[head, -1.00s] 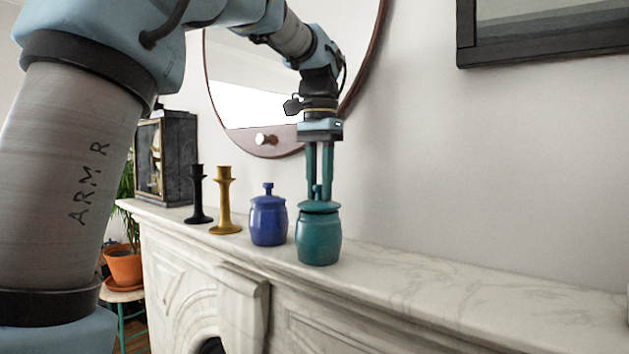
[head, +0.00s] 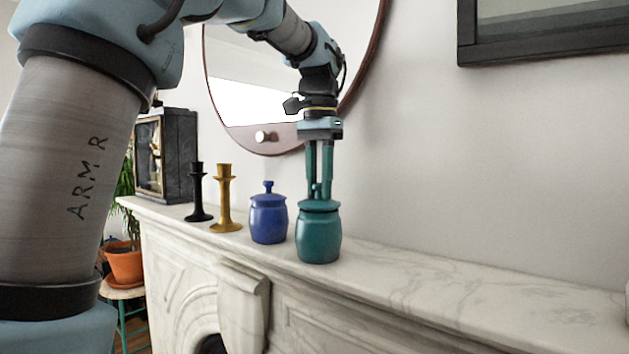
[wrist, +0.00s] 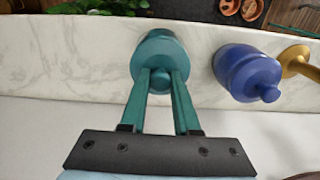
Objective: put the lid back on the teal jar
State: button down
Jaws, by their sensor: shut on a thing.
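The teal jar (head: 318,238) stands upright on the marble mantel, and in the wrist view it shows (wrist: 157,42) beyond my fingertips. Its teal lid (head: 318,205) sits on the jar's mouth, with no gap that I can see. My gripper (head: 320,192) points straight down above the jar, and its fingers are shut on the lid's knob (wrist: 161,79). The fingers hide part of the knob.
A blue lidded jar (head: 268,219) stands close to the left of the teal jar.

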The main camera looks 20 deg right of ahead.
jog(key=c, duration=0.6)
grip_release()
jog(key=shift+o, duration=0.5)
jog(key=o, duration=0.4)
jog(key=shift+r, duration=0.1)
jog(key=shift+r+p, duration=1.05)
jog(key=shift+r, duration=2.35)
jog(key=shift+c, duration=0.3)
